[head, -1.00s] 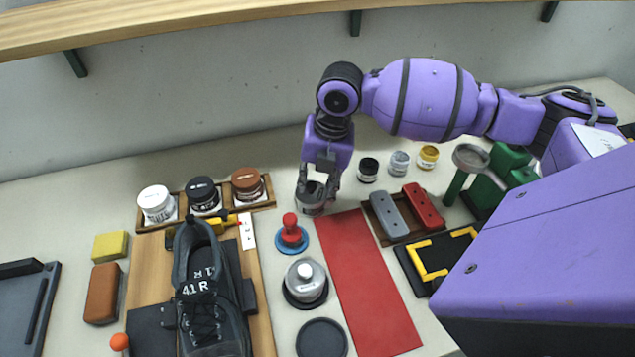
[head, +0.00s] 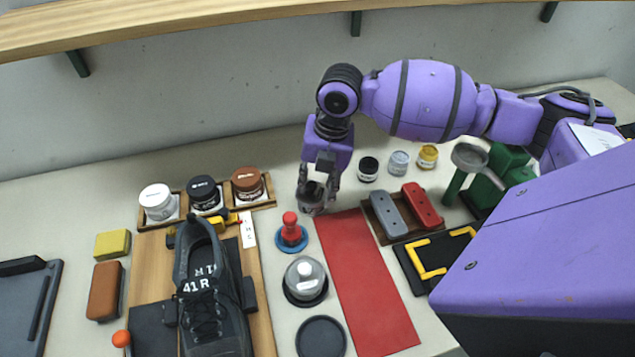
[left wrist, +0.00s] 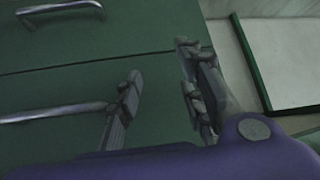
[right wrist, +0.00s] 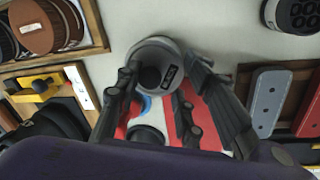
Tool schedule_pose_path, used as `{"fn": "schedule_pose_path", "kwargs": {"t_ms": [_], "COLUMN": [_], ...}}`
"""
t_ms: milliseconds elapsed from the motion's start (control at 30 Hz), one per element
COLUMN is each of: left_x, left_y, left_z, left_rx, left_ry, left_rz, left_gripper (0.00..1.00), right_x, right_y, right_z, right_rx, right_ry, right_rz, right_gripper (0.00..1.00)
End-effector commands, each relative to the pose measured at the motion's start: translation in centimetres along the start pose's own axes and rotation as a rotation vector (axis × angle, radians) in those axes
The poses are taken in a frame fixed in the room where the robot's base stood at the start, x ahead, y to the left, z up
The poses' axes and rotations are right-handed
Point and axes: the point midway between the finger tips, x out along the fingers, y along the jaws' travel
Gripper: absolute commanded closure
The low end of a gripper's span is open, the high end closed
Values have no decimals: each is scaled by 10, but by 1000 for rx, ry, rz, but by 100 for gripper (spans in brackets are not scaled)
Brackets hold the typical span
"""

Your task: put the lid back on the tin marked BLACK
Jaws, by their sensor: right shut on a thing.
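My right gripper (head: 318,192) points down at the back middle of the table. Its fingers are around a round grey piece with a dark middle, which I take as the lid (right wrist: 150,52). The grey tin marked BLACK (head: 312,208) shows low between the fingers in the head view. In the right wrist view a small dark label with light lettering shows beside the dark middle, too small to read surely. The fingers hide how lid and tin meet; I cannot tell whether they touch. My left gripper (left wrist: 160,88) is open and empty before a green drawer front, outside the head view.
A rack of white, black and brown jars (head: 204,194) stands to the left. A red stamp (head: 290,232), a metal pot (head: 305,277) and a red mat (head: 365,285) lie in front. Small jars (head: 399,162) and a tray with grey and red blocks (head: 392,216) are to the right.

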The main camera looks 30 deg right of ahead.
Motion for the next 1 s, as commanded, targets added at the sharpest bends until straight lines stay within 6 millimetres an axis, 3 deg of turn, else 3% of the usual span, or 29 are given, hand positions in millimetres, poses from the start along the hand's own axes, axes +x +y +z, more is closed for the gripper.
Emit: {"fn": "schedule_pose_path", "kwargs": {"t_ms": [433,467,600,867,1000], "left_x": [0,0,-1,-1,-1], "left_y": [0,0,0,0,0], "left_z": [-2,-2,-2,-3,-3], "left_rx": [0,0,0,0,0], "left_ry": [3,3,4,5,5], "left_rz": [0,0,0,0,0], "left_gripper": [64,64,64,64,64], "right_x": [0,0,0,0,0], "right_y": [0,0,0,0,0], "right_z": [0,0,0,0,0], "right_rx": [0,0,0,0,0], "right_ry": [0,0,0,0,0], "right_rz": [0,0,0,0,0], "right_gripper": [82,63,45,41,24]}}
